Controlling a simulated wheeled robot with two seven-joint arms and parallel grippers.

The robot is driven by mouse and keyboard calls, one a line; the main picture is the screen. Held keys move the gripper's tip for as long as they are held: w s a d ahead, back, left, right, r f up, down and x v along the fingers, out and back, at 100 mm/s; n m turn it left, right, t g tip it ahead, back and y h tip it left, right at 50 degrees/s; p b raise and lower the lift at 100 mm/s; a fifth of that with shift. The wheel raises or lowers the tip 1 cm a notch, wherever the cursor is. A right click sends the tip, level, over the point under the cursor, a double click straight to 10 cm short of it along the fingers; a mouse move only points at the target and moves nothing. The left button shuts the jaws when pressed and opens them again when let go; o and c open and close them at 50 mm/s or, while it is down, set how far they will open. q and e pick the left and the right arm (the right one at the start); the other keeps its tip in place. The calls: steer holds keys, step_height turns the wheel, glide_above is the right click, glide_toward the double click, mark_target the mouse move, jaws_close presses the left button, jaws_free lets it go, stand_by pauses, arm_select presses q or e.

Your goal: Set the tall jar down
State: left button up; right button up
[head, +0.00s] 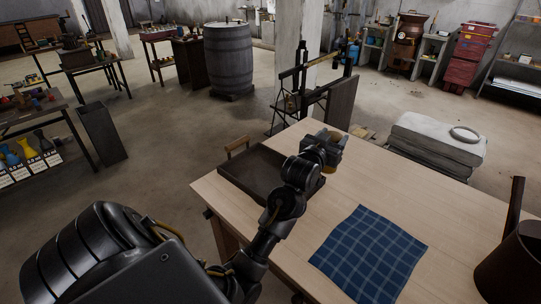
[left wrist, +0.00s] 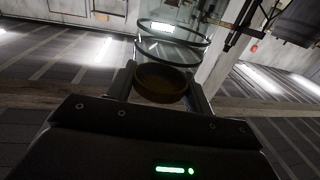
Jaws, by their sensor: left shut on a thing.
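My left gripper (head: 332,142) is over the far part of the wooden table (head: 400,195), just right of the dark tray. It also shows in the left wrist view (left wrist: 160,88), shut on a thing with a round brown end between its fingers. This looks like the tall jar (left wrist: 172,42), with clear glass and dark rings beyond the fingers. In the head view the gripper hides most of it, and I cannot tell whether its base touches the table. My right gripper is not in view.
A dark tray (head: 252,190) with a wooden handle lies at the table's far left edge. A blue checked cloth (head: 370,252) lies at the front middle. A dark vessel (head: 515,268) stands at the right. The tabletop between the gripper and the vessel is clear.

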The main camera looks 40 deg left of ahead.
arm_select(q)
steer(key=s+a+f+p, duration=0.2)
steer(key=s+a+f, duration=0.5)
steer(key=a+f, duration=0.2)
steer(key=shift+s+a+p, duration=0.15)
steer(key=shift+a+p, duration=0.25)
steer(key=shift+a, duration=0.65)
steer(key=f, duration=0.4)
steer(key=shift+s+a+p, duration=0.2)
steer(key=shift+a+p, duration=0.05)
steer(key=shift+p, duration=0.15)
steer(key=o, duration=1.5)
steer(key=shift+f, duration=0.1)
steer(key=shift+o, duration=0.2)
